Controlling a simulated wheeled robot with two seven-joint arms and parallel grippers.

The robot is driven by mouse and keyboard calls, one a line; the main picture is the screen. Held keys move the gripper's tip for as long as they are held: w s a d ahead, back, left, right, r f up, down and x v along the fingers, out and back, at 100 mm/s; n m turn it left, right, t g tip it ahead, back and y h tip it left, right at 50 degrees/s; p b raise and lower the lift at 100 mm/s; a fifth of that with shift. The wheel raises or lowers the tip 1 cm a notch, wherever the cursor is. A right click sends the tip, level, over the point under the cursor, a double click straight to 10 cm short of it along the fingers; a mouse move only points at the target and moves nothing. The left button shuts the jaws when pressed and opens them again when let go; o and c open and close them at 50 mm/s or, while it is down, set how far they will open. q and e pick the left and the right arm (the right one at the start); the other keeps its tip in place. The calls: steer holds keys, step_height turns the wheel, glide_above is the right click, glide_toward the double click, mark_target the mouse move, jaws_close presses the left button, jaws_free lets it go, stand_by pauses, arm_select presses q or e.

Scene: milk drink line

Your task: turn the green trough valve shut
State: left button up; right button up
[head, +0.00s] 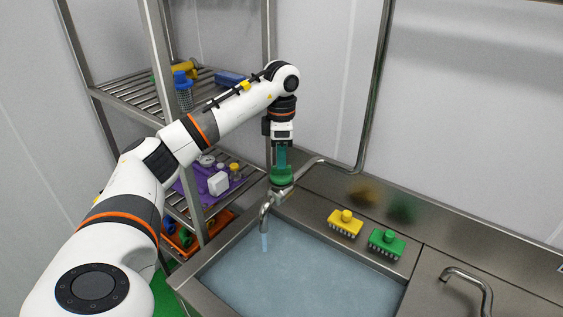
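The green trough valve (281,179) sits on the back left of the steel trough, beside the base of the spout. My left gripper (282,163) points straight down at it, with its fingertips at the valve's top. The fingers are small and overlap the green part, so I cannot tell whether they are closed on it. The curved metal spout (265,215) has a thin stream of water (265,242) running from it. The trough (300,270) holds bluish water. My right gripper is not in view.
A yellow brush (345,222) and a green brush (386,243) lie on the trough's back ledge. A second tap (470,284) stands at the right. A steel rack with blue, yellow and purple items stands at the left, close behind my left arm.

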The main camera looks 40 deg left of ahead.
mark_target(281, 172)
arm_select(q)
steer(key=shift+f, duration=1.3)
jaws_close()
steer(key=shift+r+m, duration=0.1)
steer(key=shift+m, duration=0.2)
steer(key=m, duration=0.3)
steer(key=shift+p, duration=0.3)
steer(key=shift+m, duration=1.9)
